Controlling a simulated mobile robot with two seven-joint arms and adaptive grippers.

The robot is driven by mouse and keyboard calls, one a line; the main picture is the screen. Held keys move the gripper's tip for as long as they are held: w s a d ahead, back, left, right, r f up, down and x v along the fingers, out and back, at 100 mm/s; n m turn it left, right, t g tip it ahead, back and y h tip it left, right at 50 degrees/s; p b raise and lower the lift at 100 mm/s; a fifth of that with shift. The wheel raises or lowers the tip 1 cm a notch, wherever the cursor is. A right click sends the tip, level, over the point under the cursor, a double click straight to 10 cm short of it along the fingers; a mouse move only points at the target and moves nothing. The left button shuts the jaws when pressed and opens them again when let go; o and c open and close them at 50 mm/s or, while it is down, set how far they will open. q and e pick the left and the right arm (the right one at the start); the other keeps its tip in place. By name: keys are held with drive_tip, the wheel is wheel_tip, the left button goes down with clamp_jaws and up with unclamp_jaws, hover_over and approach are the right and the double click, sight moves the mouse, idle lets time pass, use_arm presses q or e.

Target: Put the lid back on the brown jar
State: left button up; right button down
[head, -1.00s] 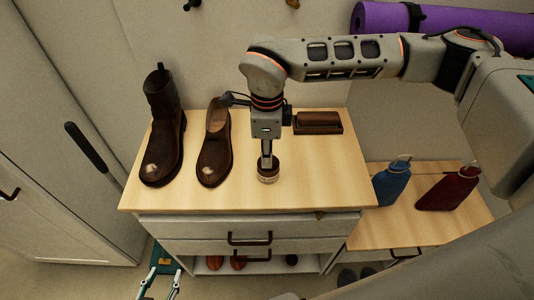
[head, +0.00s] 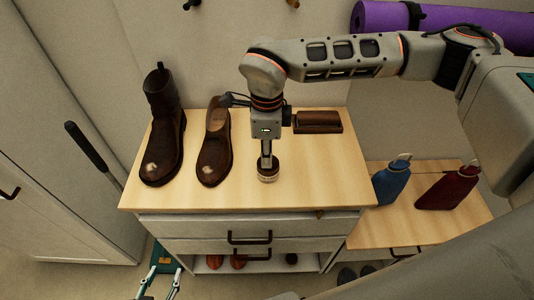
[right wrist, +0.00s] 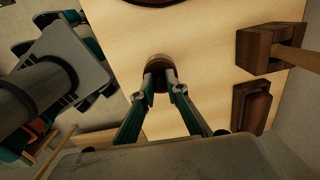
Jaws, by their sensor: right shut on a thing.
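The small brown jar (head: 268,178) stands upright near the front middle of the wooden cabinet top, with a pale band around it. My right gripper (head: 267,160) points straight down over it, shut on the dark lid (head: 268,167). The lid is at the jar's mouth, in line with it; I cannot tell whether it is fully seated. In the right wrist view the fingertips (right wrist: 161,80) close on the round brown lid (right wrist: 160,63), which hides most of the jar. My left gripper (head: 159,284) is low at the lower left, its fingers apart and empty.
A tall boot (head: 164,135) and a brown shoe (head: 214,150) stand left of the jar. A brown brush (head: 318,122) lies behind right. Blue (head: 391,183) and red (head: 449,188) bottles are on the lower surface at right. Cabinet top right of the jar is clear.

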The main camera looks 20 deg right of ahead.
drive_tip(key=c, duration=1.9)
unclamp_jaws()
drive_tip(key=o, duration=0.5)
drive_tip(key=shift+c, duration=0.2)
drive_tip(key=shift+r, duration=0.1)
drive_tip(key=shift+r+p, duration=1.5)
drive_tip(key=shift+r, duration=0.9)
drive_tip(key=shift+r+p, duration=0.6)
drive_tip(key=shift+r, duration=0.45)
drive_tip(key=shift+c, duration=0.4)
